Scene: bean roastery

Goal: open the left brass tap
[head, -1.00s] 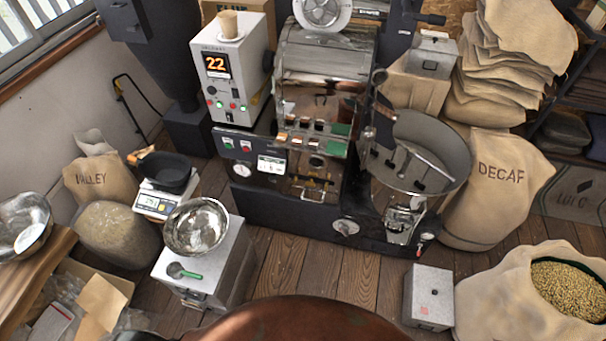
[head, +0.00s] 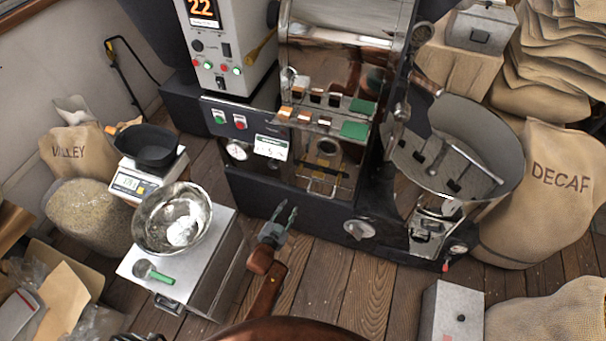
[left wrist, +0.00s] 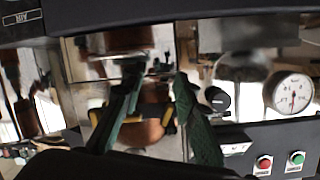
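I cannot make out the left brass tap for sure. A brass-coloured piece (head: 262,47) shows between the white control cabinet and the shiny roaster (head: 345,60); I cannot tell whether it is a tap. My left gripper (head: 283,216) is in front of the roaster's lower front, above the floor, with its fingers apart and nothing visibly between them. In the left wrist view the two dark green fingers (left wrist: 158,72) are spread before the shiny roaster front, which is full of reflections. My right gripper is not in view.
A pressure gauge (left wrist: 293,93) and red and green buttons (left wrist: 264,163) are near the left gripper. A steel box with a metal bowl (head: 150,240) stands to the left. The cooling drum (head: 490,130) is to the right. Wooden floor lies between.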

